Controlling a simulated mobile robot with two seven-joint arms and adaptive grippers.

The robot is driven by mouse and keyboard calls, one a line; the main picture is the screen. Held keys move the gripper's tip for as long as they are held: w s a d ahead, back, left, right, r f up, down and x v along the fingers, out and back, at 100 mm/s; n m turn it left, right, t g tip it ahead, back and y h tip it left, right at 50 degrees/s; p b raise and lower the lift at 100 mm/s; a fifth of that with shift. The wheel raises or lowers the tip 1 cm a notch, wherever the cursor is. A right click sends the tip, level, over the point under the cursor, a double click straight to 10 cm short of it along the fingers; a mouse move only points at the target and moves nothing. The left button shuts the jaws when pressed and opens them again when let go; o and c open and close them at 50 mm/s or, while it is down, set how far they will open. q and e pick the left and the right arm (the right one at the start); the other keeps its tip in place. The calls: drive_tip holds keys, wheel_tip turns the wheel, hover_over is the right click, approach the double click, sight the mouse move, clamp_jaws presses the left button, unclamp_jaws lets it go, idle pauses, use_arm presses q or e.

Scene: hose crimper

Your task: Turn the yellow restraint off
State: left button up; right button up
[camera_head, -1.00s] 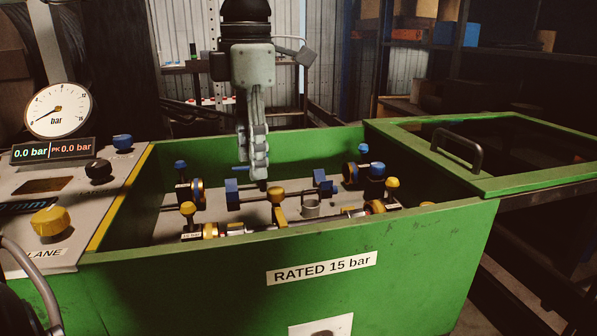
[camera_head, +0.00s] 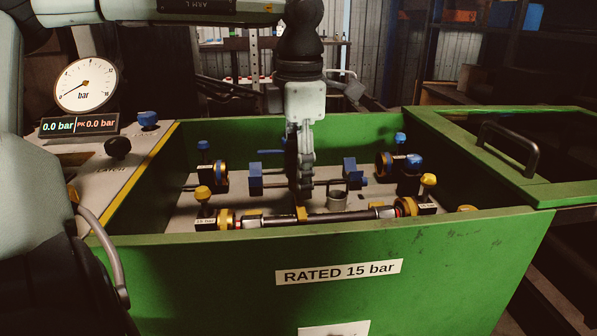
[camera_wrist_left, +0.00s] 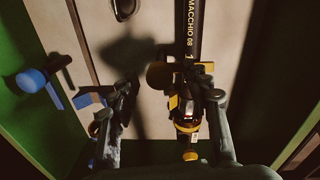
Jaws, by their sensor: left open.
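The yellow restraint (camera_head: 301,213) sits at the middle of the dark hose (camera_head: 345,216) in the green box. My left gripper (camera_head: 303,190) reaches down from above and partly hides it in the head view. In the left wrist view, my left gripper (camera_wrist_left: 162,118) has its two fingers apart. The hose (camera_wrist_left: 190,30) runs up from near the right finger, with yellow-orange parts beside that finger. I cannot tell whether a finger touches the restraint. My right gripper is not in view.
The green box (camera_head: 420,240) has high walls around the fittings. Yellow-knobbed valves (camera_head: 202,193) and blue-knobbed valves stand at both ends. A blue restraint (camera_head: 255,180) is behind the hose. The open lid (camera_head: 470,135) lies at the right. The gauge (camera_head: 86,85) display reads 0.0 bar.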

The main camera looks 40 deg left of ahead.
use_arm(q)
clamp_jaws()
idle(0.3)
